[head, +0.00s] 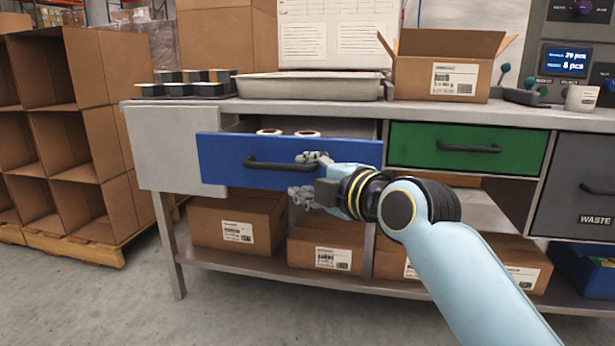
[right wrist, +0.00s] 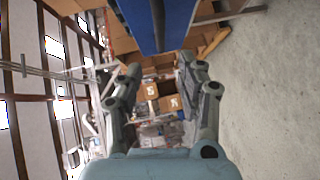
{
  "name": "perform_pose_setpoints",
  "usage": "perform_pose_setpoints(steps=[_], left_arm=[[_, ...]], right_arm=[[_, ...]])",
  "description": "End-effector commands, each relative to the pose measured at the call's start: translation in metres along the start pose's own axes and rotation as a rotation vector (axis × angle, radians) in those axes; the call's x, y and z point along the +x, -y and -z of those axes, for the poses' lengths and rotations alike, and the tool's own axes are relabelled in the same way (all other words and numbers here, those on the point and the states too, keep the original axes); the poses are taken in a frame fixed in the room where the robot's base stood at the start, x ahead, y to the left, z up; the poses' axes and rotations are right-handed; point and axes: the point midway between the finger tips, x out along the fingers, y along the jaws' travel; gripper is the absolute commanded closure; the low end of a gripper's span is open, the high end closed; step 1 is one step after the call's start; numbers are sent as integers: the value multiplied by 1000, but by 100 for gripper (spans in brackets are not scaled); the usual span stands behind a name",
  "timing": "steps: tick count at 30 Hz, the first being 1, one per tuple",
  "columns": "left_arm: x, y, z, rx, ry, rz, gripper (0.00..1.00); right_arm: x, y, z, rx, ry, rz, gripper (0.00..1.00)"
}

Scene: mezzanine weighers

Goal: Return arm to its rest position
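My right gripper (head: 307,175) is in front of the blue drawer (head: 222,160), near the right part of its front. Its fingers are spread, and nothing shows between them. In the right wrist view the gripper (right wrist: 160,75) also has its two fingers apart, with the blue drawer front (right wrist: 150,22) above and beyond them. The blue drawer is pulled partly out, and two white rolls (head: 307,133) show inside it. Its black handle (head: 262,164) lies just left of the fingers. I cannot tell whether a fingertip touches it. My left gripper is not in view.
The green drawer (head: 420,145) is shut. The workbench (head: 500,113) carries a grey tray (head: 310,86), an open carton (head: 425,75), black containers (head: 180,90) and a white cup (head: 581,98). Closed cartons (head: 237,225) stand on the lower shelf. The floor (head: 110,300) at front left is clear.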

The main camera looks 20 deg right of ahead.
Motion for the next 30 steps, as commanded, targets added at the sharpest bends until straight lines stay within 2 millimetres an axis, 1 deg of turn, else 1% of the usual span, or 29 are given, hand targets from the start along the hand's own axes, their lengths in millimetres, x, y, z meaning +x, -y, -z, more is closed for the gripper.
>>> perform_pose_setpoints(steps=[12,14,16,17,20,21,23,24,26,27,29,30], left_arm=[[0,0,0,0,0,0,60],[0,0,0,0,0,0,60],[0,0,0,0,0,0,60],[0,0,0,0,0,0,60],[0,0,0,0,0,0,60],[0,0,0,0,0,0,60],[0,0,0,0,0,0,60],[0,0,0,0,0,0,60],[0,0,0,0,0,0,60],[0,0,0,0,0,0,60],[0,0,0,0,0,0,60],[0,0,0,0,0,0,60]], right_arm=[[-1,2,0,1,0,4,62],[-4,12,-1,4,2,21,62],[-12,35,-3,7,8,64,62],[-16,50,-5,8,11,92,62],[-35,116,-14,13,34,225,62],[-46,148,-19,32,49,291,62],[-66,194,-26,84,78,391,62],[-81,225,-30,126,103,458,62],[-107,268,-36,201,150,555,62],[-126,296,-40,254,188,619,62],[-158,336,-46,341,256,708,62],[-180,361,-50,402,309,767,62]])
